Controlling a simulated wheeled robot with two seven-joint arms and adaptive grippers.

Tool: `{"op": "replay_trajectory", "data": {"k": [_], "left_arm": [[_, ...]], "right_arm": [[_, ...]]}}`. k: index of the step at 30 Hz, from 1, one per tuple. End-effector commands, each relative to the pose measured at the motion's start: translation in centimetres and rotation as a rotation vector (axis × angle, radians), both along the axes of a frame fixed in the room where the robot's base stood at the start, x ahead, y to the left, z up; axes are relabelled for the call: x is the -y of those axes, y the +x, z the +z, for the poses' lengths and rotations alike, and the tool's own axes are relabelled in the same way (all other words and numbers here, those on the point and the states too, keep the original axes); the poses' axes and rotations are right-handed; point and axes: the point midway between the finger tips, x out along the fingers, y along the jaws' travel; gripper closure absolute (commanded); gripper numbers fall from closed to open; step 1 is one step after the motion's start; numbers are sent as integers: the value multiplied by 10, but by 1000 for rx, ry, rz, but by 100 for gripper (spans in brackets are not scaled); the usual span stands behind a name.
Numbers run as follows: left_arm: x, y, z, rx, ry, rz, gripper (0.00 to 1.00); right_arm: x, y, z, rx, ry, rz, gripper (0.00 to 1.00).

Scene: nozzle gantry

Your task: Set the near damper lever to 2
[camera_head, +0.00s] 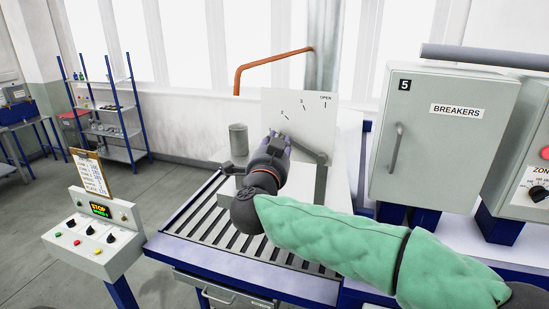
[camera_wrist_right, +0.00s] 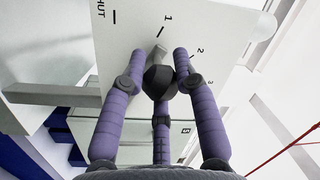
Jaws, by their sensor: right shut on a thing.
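My right gripper (camera_head: 279,141) reaches up to the white scale plate (camera_head: 311,103), which shows 2, 3 and OPEN in the head view. In the right wrist view, its purple fingers (camera_wrist_right: 160,72) are shut around a dark knob (camera_wrist_right: 160,83), with a grey lever piece (camera_wrist_right: 159,52) just beyond it. This piece ends close to the tick for 1; SHUT lies to its left, 2 and 3 to its right. The exact lever angle is partly hidden by the fingers. My left gripper is not in view.
A grey bar (camera_head: 307,149) is right of my gripper, and a grey cylinder (camera_head: 238,139) stands left of it. A slatted roller bed (camera_head: 200,220) lies below. The BREAKERS cabinet (camera_head: 438,150) is to the right, a control box (camera_head: 91,240) at left.

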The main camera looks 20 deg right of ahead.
Motion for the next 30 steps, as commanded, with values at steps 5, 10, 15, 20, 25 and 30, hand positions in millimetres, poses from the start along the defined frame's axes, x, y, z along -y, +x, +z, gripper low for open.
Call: {"op": "replay_trajectory", "data": {"k": [5, 10, 15, 20, 25, 30], "left_arm": [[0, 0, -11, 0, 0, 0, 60], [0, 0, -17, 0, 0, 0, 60], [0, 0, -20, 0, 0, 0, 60], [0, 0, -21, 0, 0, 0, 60], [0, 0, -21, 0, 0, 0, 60], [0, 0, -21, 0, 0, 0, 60]], "right_arm": [[6, -4, 13, 76, 109, 1, 100], [11, -8, 22, 128, 185, 1, 100], [15, -10, 27, 160, 232, 0, 100], [16, -11, 30, 175, 255, 0, 100], [17, -12, 31, 179, 260, 0, 100], [17, -12, 31, 179, 258, 0, 100]]}}
